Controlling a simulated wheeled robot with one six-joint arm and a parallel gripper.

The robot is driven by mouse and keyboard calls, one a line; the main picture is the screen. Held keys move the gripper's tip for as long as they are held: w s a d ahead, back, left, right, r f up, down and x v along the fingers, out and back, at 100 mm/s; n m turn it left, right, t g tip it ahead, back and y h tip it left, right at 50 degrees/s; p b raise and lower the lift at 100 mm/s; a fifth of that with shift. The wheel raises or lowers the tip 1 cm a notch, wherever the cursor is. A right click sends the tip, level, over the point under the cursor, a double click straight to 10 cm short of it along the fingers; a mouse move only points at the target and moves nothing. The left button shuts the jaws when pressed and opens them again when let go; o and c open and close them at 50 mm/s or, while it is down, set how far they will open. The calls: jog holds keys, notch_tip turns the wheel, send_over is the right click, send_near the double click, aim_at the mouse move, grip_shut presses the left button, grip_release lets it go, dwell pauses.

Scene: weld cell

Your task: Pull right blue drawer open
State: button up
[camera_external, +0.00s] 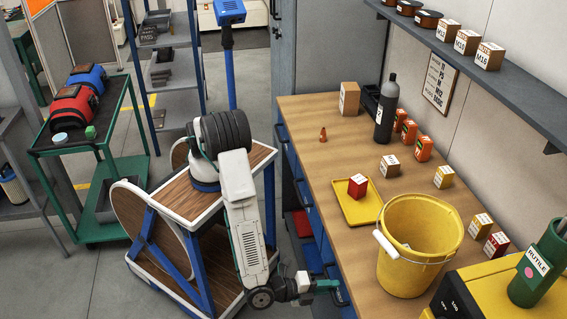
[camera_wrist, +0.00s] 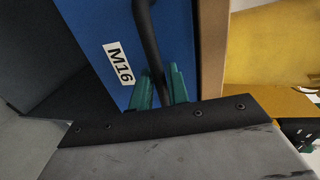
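The blue drawer front (camera_wrist: 95,45) fills the upper middle of the wrist view, with a white M16 label (camera_wrist: 118,63). Its dark bar handle (camera_wrist: 150,40) runs down between the two green fingers of my gripper (camera_wrist: 161,88). The fingers stand apart, one on each side of the bar, with a small gap seeming to show on the right. In the external view my gripper (camera_external: 324,285) is low beside the workbench front, at the near end of the drawer row. The drawer's front is mostly hidden there by the bench top and my arm.
The wooden workbench (camera_external: 345,170) carries a yellow bucket (camera_external: 408,262), a yellow tray (camera_external: 346,206), a dark bottle (camera_external: 386,110) and several small boxes. A green cart (camera_external: 112,165) stands at left. Bare floor (camera_external: 80,285) lies at lower left.

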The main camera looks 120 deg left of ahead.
jog(key=shift+w+a, duration=0.2)
jog(key=shift+a, duration=0.05)
grip_shut()
jog(key=shift+s+d, duration=0.1)
jog(key=f+v, duration=0.3)
jog(key=v, duration=1.3)
jog(key=s+d+f+v, duration=0.1)
jog(key=f+v, duration=0.2)
jog(key=v, duration=1.2)
jog(key=shift+s+d+f, duration=0.3)
jog(key=shift+f, duration=0.05)
